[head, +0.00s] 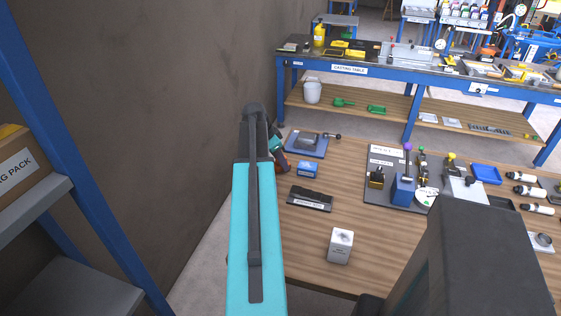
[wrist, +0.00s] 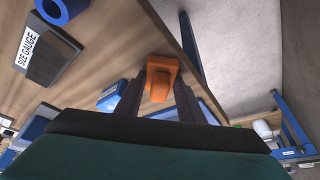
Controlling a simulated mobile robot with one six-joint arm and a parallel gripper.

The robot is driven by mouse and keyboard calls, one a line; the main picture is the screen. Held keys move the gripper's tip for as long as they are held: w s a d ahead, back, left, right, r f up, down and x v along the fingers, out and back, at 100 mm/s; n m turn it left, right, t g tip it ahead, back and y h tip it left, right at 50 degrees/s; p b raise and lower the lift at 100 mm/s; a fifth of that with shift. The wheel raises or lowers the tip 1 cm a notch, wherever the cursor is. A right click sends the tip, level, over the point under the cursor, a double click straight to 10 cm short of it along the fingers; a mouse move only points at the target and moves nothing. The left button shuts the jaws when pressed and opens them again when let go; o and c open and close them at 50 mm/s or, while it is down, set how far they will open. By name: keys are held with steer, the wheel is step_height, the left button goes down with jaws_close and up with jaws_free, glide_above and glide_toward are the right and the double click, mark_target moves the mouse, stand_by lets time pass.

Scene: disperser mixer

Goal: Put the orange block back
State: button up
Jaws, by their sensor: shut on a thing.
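The orange block (wrist: 160,78) is between the two dark fingers of my gripper (wrist: 158,90) in the wrist view. The fingers are shut on it, and its lower part narrows between them. Wooden table top shows behind it, close to the table's edge. I cannot tell its height above the table. In the head view my gripper (head: 280,158) is at the table's left edge, partly hidden by my teal arm. It is just left of a small blue labelled holder (head: 308,169). The block is hard to make out there.
A blue tray with a dark device (head: 307,144) is behind the holder. A dark board with tools (head: 376,197) is to the right. A wall and blue shelf (head: 95,195) stand left.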

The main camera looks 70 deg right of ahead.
steer(key=o, duration=1)
steer(key=shift+r, duration=0.15)
steer(key=b+v, duration=0.1)
steer(key=v, duration=1.1)
steer(key=shift+b, duration=0.4)
steer(key=shift+w, duration=0.1)
